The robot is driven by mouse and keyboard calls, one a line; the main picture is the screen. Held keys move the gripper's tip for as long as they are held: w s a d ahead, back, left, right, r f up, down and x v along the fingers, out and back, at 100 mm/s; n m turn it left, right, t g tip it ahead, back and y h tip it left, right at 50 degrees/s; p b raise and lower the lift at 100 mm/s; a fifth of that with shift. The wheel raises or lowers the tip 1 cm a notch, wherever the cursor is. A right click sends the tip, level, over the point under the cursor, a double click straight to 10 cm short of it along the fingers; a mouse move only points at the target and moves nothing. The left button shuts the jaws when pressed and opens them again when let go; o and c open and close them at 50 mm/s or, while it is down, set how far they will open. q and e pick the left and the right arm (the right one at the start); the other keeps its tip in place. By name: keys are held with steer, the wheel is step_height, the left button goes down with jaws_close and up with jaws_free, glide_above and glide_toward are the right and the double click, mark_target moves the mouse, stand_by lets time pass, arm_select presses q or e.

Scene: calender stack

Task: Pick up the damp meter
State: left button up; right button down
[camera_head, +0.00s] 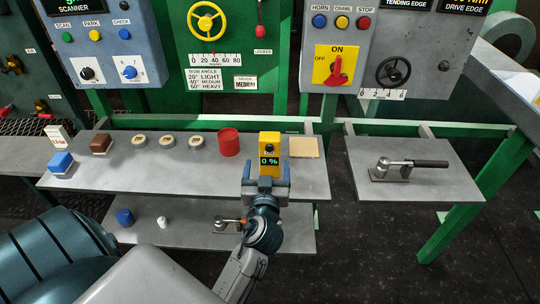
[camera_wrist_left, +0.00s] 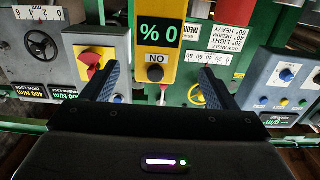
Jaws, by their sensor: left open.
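The damp meter (camera_head: 269,141) is a yellow upright device with a black screen reading "0 %" in green, standing on the grey shelf (camera_head: 100,180) near its right end. My left gripper (camera_head: 265,180) is open just in front of it, fingers pointing toward it. In the left wrist view the meter (camera_wrist_left: 162,30) appears upside down, centred in the gap between the fingers of the left gripper (camera_wrist_left: 159,72). Whether the fingers touch it cannot be told. The meter's lower part is partly hidden by the gripper in the head view. My right gripper is not in view.
A red cylinder (camera_head: 229,142) stands close left of the meter, and a tan square pad (camera_head: 304,147) lies close right. Several round discs, a brown block (camera_head: 101,143) and a blue block (camera_head: 61,163) are farther left. Control panels rise behind. A lower shelf (camera_head: 180,232) is below.

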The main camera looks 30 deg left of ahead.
mark_target(268, 153)
arm_select(q)
steer(key=p+x, duration=0.1)
steer(key=x, duration=0.3)
steer(key=shift+w+a+r, duration=0.1)
steer(key=shift+w+r, duration=0.05)
steer(key=shift+w+a, duration=0.15)
steer(key=shift+w, duration=0.1)
steer(key=p+x, duration=0.2)
steer(key=x, duration=0.1)
steer(key=p+x, duration=0.1)
steer(key=shift+w+r, duration=0.25)
steer(key=shift+w, duration=0.25)
steer(key=shift+w+a+f, duration=0.1)
steer(key=shift+w+f, duration=0.05)
steer(key=shift+w, duration=0.05)
steer(key=shift+c, duration=0.7)
steer(key=c, duration=1.1)
steer(key=shift+c, duration=0.3)
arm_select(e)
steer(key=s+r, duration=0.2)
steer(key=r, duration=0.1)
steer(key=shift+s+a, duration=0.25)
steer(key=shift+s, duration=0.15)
arm_select(q)
steer(key=shift+r, duration=0.2)
